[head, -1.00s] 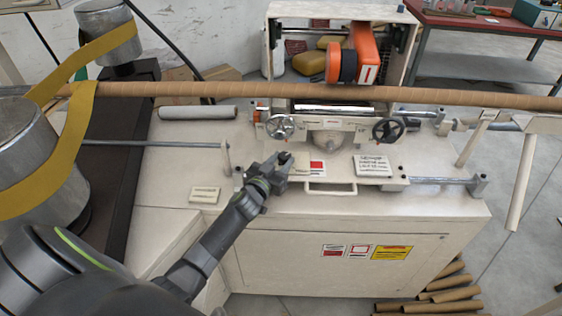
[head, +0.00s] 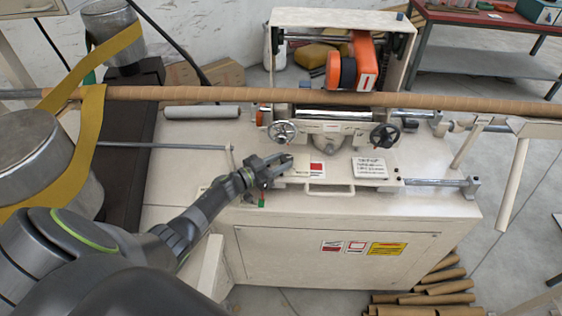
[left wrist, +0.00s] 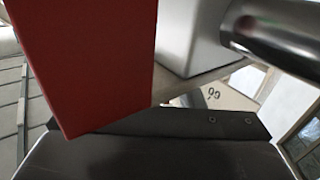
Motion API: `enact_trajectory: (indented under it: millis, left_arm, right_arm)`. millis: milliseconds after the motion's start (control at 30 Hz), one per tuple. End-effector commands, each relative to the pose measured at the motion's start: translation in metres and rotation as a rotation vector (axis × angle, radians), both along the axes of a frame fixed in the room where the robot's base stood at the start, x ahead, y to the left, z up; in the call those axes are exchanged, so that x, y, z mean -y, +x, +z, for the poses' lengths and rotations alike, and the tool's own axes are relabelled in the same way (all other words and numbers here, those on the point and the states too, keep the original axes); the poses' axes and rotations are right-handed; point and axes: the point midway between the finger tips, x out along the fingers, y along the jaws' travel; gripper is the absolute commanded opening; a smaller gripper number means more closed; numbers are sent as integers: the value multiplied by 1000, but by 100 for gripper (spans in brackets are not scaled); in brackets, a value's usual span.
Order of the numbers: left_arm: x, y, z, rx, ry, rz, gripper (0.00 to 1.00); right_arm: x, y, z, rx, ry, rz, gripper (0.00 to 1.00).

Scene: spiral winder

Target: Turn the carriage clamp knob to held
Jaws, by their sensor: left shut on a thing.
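My left gripper (head: 284,162) is at the left end of the winder's carriage (head: 330,190), low over the cream machine top. It is shut on a small part there, which I take to be the carriage clamp knob; the fingers cover it, so its setting cannot be read. A small green and red piece (head: 262,199) shows just below the wrist. In the left wrist view a large red block (left wrist: 95,60) fills the left, beside a pale block (left wrist: 190,35) and a shiny metal rod (left wrist: 285,35). The fingertips cannot be made out there. My right gripper is not in view.
A long brown tube (head: 450,101) crosses above the machine. A white label plate (head: 370,168) lies on the carriage, with a handle (head: 330,192) in front.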

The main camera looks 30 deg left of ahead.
Motion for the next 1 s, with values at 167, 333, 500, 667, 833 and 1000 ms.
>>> enact_trajectory:
  millis: [167,333,500,667,833,1000]
  left_arm:
    - [-4,2,-3,2,2,-104,11]
    - [-4,3,-2,2,1,-167,11]
    - [-5,3,-1,1,0,-198,11]
    - [-5,3,0,1,-1,-207,11]
    - [-5,3,0,1,-1,-207,11]
    - [-5,3,0,1,-1,-206,42]
  right_arm:
    - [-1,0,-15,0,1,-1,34]
    - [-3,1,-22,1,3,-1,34]
    - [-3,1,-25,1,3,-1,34]
    - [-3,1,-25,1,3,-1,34]
    - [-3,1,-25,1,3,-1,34]
    - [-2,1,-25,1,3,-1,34]
